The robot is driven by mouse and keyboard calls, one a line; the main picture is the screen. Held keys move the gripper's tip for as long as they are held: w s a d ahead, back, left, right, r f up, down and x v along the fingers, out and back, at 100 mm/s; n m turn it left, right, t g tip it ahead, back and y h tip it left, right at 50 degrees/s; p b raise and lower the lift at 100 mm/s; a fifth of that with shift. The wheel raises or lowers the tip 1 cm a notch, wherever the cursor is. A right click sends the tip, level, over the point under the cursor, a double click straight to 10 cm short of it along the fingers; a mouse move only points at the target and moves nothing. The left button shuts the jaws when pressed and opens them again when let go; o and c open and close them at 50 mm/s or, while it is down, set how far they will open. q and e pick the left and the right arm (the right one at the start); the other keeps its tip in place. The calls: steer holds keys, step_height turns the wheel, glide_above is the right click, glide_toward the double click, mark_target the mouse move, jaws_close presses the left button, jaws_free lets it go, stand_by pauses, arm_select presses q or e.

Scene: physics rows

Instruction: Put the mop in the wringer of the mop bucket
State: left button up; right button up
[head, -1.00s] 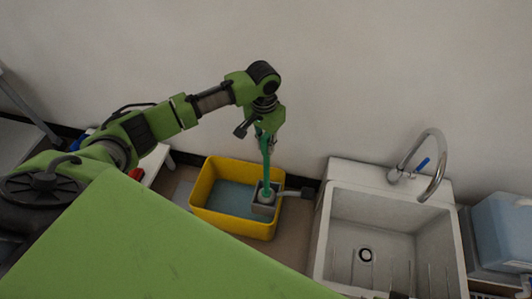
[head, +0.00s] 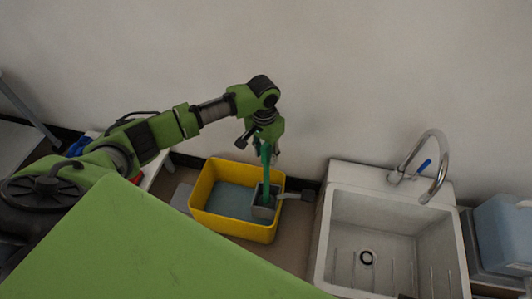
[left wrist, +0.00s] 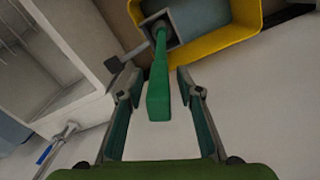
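The mop stands near upright, its green handle (head: 266,178) rising from the grey wringer (head: 264,212) at the right side of the yellow mop bucket (head: 212,214). In the left wrist view the handle (left wrist: 158,88) runs down into the square wringer (left wrist: 181,20), and the mop head sits inside it, mostly hidden. My left gripper (head: 265,150) is above the wringer at the handle's top. In the left wrist view its fingers (left wrist: 157,82) are spread, one on each side of the handle, with gaps showing. My right gripper is not in view.
A white sink (head: 325,235) with a curved tap (head: 437,165) stands right of the bucket. A grey lever (head: 306,195) sticks out from the wringer toward it. A blue container (head: 503,232) is at the far right. The wall is close behind.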

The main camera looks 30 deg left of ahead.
arm_select(q)
steer(key=shift+r, duration=0.1)
steer(key=shift+r, duration=0.4)
step_height(320, 180, up, 10)
steer(key=p, duration=0.3)
steer(key=shift+a+r, duration=0.1)
steer(key=shift+r, duration=0.35)
steer(key=shift+s, duration=0.1)
steer(key=s+d+f+m+t+h, duration=0.1)
steer(key=s+d+f+t, duration=0.15)
steer(key=d+f, duration=0.35)
steer(key=s+d+f+m+t+h, duration=0.1)
steer(key=s+d+f+h, duration=0.15)
steer(key=d, duration=0.55)
steer(key=s+a+f+y, duration=0.2)
steer(key=s+a+f, duration=0.2)
steer(key=s+f, duration=0.5)
steer(key=s+a+f+n+g+y, duration=0.1)
steer(key=s+a+f, duration=0.2)
steer(key=s+f, duration=0.7)
steer(key=shift+s+a+f+y, duration=0.15)
steer(key=shift+s+a+y, duration=0.25)
steer(key=shift+s, duration=0.35)
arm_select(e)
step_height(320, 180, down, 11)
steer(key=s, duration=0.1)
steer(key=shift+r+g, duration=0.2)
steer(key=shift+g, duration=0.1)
